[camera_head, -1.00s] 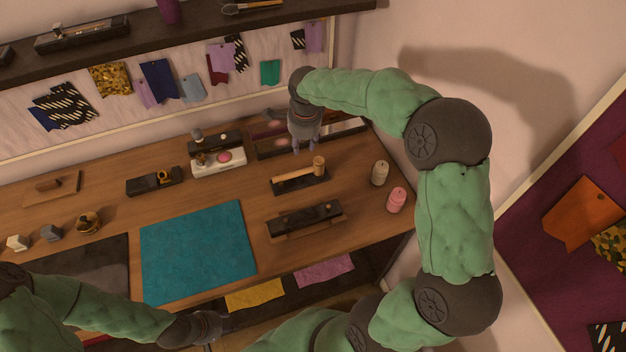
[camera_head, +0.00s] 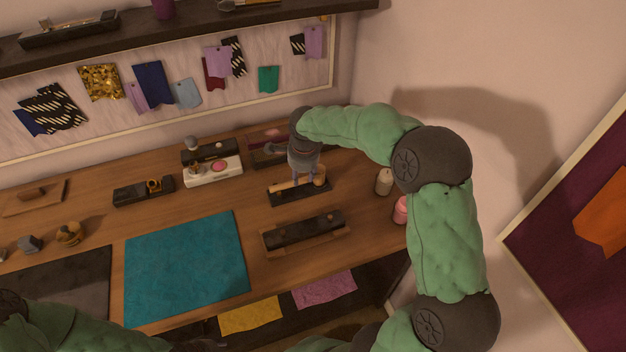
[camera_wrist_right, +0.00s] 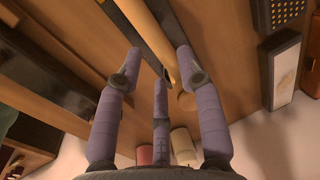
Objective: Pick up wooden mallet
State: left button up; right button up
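The wooden mallet (camera_head: 320,178), light wood with a short head, lies on a dark rest (camera_head: 308,194) at the right of the workbench. My right gripper (camera_head: 307,179) points down right over its handle. In the right wrist view, the mallet's handle (camera_wrist_right: 151,40) runs diagonally between the spread fingers of my right gripper (camera_wrist_right: 159,62), near the head. The fingers are open, and I see no grip on it. My left gripper is largely cut off at the bottom edge of the head view; its fingers cannot be made out.
A black block on a wooden base (camera_head: 304,232) lies in front of the mallet. A teal mat (camera_head: 186,268) lies left.

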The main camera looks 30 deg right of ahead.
aim_at(303, 181)
jog(key=f, duration=0.1)
jog(key=f+b, duration=0.1)
jog(key=f, duration=0.1)
jog(key=f+b, duration=0.1)
jog(key=f, duration=0.1)
jog(key=shift+w+d, duration=0.2)
jog(key=shift+w, duration=0.2)
grip_shut()
jog(key=shift+r, duration=0.1)
